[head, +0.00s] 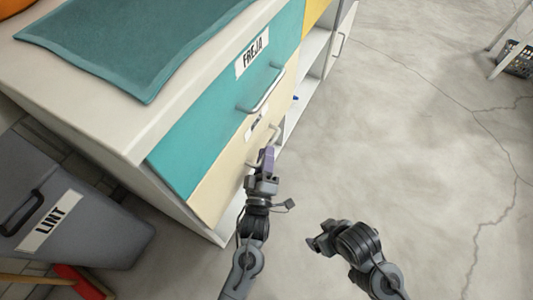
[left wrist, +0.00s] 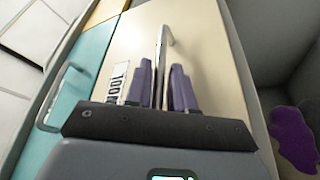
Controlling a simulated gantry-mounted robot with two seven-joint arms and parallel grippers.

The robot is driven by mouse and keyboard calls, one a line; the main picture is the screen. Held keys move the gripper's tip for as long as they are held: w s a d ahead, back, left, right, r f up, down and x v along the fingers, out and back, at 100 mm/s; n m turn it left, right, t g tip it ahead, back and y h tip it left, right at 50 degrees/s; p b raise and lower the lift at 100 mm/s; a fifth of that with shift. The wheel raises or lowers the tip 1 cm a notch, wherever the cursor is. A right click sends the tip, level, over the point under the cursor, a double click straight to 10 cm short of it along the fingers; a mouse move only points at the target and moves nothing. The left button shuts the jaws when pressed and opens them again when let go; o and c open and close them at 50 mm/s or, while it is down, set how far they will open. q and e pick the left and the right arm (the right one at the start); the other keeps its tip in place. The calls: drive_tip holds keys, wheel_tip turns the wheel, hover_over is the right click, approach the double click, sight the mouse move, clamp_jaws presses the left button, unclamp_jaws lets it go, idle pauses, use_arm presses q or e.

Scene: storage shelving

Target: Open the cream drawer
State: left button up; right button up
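The cream drawer (head: 228,180) is the lower drawer in the white cabinet, under a teal drawer (head: 215,115) labelled FREJA. Its front looks flush with the teal one. My left gripper (head: 268,158) is at its metal handle. In the left wrist view the cream front (left wrist: 205,60) fills the middle, and its bar handle (left wrist: 161,55) runs between the two purple fingers (left wrist: 162,88). The fingers stand apart on either side of the bar, with small gaps visible. My right gripper (head: 318,243) hangs over the floor, away from the cabinet; its finger opening is unclear.
A grey bin (head: 85,230) labelled LINT stands left of the cabinet, with a red broom head (head: 82,282) before it. A teal mat (head: 130,45) lies on the cabinet top. Open shelves (head: 305,85) are further along.

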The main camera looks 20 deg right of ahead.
use_arm(q)
drive_tip(key=shift+x, duration=0.75)
clamp_jaws()
